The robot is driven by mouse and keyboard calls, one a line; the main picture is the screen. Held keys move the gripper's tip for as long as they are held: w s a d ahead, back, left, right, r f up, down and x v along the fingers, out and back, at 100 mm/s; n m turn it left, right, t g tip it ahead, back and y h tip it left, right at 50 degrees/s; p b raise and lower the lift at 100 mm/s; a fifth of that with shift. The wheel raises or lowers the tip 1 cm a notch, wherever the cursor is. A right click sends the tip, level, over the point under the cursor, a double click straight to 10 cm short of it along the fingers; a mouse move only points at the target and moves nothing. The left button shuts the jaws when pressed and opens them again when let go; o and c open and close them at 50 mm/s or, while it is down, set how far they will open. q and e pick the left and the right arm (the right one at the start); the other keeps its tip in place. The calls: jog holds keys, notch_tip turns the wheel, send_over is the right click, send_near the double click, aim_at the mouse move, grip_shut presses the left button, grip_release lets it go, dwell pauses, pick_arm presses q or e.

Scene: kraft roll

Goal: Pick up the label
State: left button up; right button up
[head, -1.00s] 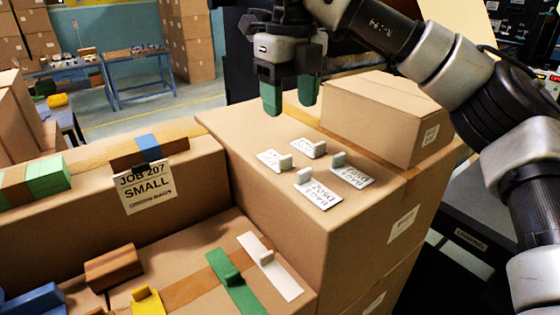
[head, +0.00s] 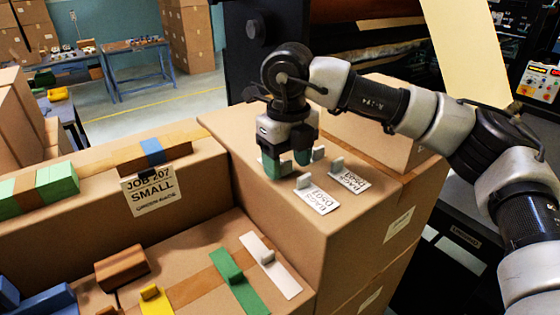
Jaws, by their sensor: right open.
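Several white labels with upright grip tabs lie on top of the tall cardboard box. The front label (head: 320,200) and the right label (head: 351,181) show clearly. My right gripper (head: 288,166) is low over the back-left part of the box top, its green-tipped fingers apart. It covers most of the other labels; a bit of white (head: 318,154) shows just right of its fingers. I cannot tell whether a tab is between the fingers or whether they touch anything. My left gripper is out of view.
A smaller carton (head: 372,138) stands behind the labels on the tall box (head: 265,215). A "JOB 207 SMALL" sign (head: 149,189) hangs on the left box. Lower in front lie a white strip (head: 270,264), a green strip (head: 238,280) and a brown block (head: 121,266).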

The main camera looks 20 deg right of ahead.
jog(key=c, duration=1)
